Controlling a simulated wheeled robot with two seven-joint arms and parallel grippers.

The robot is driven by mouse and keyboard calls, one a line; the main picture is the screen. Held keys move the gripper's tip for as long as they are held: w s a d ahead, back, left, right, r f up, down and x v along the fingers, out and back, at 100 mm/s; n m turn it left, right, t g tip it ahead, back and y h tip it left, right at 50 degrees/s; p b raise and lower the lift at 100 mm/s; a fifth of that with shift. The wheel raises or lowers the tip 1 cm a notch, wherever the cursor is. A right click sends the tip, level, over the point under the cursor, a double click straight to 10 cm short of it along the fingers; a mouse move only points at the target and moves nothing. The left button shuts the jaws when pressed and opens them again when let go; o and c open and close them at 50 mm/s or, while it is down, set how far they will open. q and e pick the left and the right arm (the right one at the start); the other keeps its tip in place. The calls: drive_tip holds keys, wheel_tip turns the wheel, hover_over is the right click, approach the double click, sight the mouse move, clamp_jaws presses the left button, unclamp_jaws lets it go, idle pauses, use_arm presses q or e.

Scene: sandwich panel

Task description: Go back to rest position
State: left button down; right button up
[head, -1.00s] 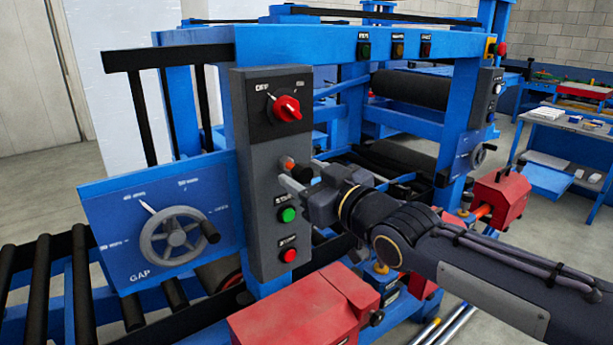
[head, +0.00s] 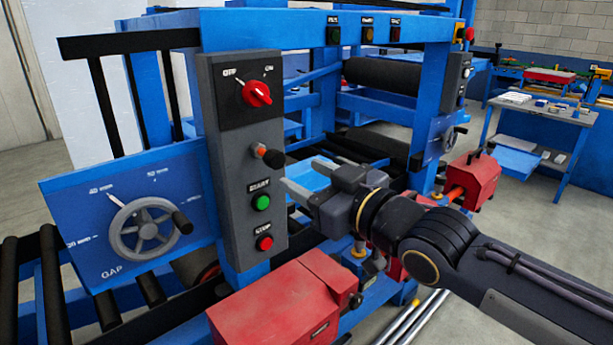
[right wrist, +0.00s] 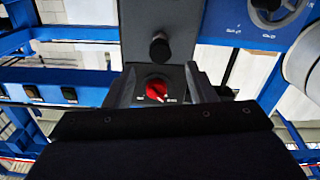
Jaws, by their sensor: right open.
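My right gripper (head: 301,174) is open and empty, just right of the grey control panel (head: 222,165). Its fingers point toward the panel and appear apart from it. The panel carries a red selector knob (head: 257,93), a black-ended knob with an orange collar (head: 272,157), a green START button (head: 262,202) and a red STOP button (head: 265,243). In the right wrist view, the red selector knob (right wrist: 157,90) shows between the fingers, and the black knob (right wrist: 160,50) stands above it in the picture. My left gripper is not in view.
The blue machine frame (head: 250,30) surrounds the panel. A GAP handwheel (head: 146,231) is at left. Red housings stand below (head: 262,303) and at right (head: 474,180). A blue workbench (head: 545,117) is at the back right. Open floor shows at right.

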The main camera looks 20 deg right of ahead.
drive_tip(key=s+d+f+m+g+h, duration=0.2)
drive_tip(key=s+f, duration=0.1)
drive_tip(key=f, duration=0.3)
drive_tip(key=s+d+f+m+g+h, duration=0.1)
drive_tip(key=s+d+f+m+g, duration=0.15)
drive_tip(key=f, duration=0.45)
drive_tip(key=s+a+f+m+g, duration=0.2)
drive_tip(key=s+f+g, duration=0.4)
drive_tip(key=s+f, duration=0.7)
drive_tip(key=shift+s+f+m+g, duration=0.3)
drive_tip(key=shift+m+g, duration=0.05)
drive_tip(key=shift+m, duration=0.3)
drive_tip(key=shift+c, duration=0.2)
